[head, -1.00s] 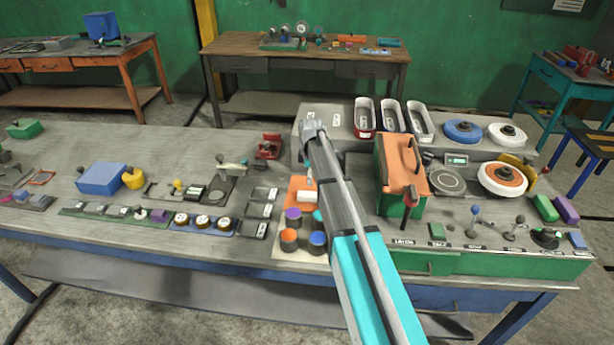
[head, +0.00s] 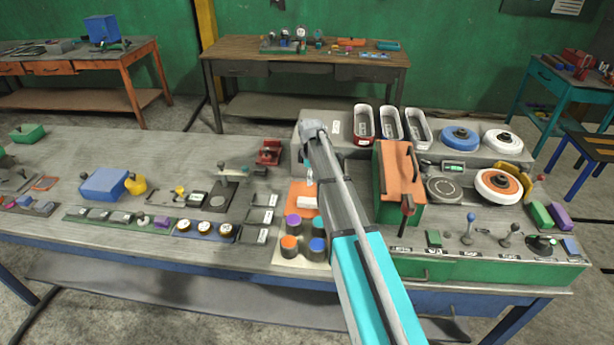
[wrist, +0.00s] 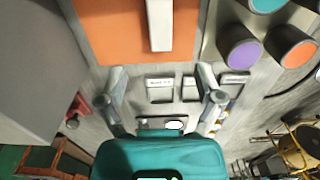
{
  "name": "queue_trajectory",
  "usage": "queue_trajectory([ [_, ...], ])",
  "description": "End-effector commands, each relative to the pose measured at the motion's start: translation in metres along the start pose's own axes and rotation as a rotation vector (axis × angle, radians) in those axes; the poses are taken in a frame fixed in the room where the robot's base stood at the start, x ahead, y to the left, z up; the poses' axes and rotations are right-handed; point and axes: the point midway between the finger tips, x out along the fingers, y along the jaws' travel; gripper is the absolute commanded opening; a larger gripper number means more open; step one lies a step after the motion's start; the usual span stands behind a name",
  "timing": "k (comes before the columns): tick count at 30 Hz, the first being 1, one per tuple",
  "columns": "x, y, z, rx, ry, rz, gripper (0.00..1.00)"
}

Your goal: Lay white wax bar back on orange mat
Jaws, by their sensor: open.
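The white wax bar (head: 308,203) lies on the orange mat (head: 296,188) at the middle of the bench, just left of my arm. In the wrist view the bar (wrist: 160,24) lies flat on the mat (wrist: 105,30), with its near end close to the mat's edge. My gripper (wrist: 163,82) is open and empty. Its two fingers are spread on either side of the bar's line, apart from the bar and short of it in the picture. In the head view my arm hides most of the gripper.
Several dark pots with coloured tops (head: 290,242) stand beside the mat. Labelled grey trays (head: 260,217) lie to its left. A green box with an orange top (head: 398,165) stands right of my arm. White-rimmed bins (head: 390,124) stand behind.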

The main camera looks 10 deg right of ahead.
Motion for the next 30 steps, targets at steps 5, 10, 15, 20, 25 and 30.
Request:
queue_trajectory([
  [5,0.000,0.000,0.000,0.000,0.000,0.000,0.85],
  [10,0.000,-0.009,0.002,0.028,0.000,0.000,0.85],
  [15,0.000,-0.039,0.011,0.142,0.000,0.000,0.85],
  [20,0.000,-0.088,0.024,0.340,0.000,0.000,0.85],
  [25,0.000,-0.148,0.041,0.602,0.000,0.001,0.85],
  [30,0.000,-0.206,0.058,0.864,0.000,0.001,0.85],
])
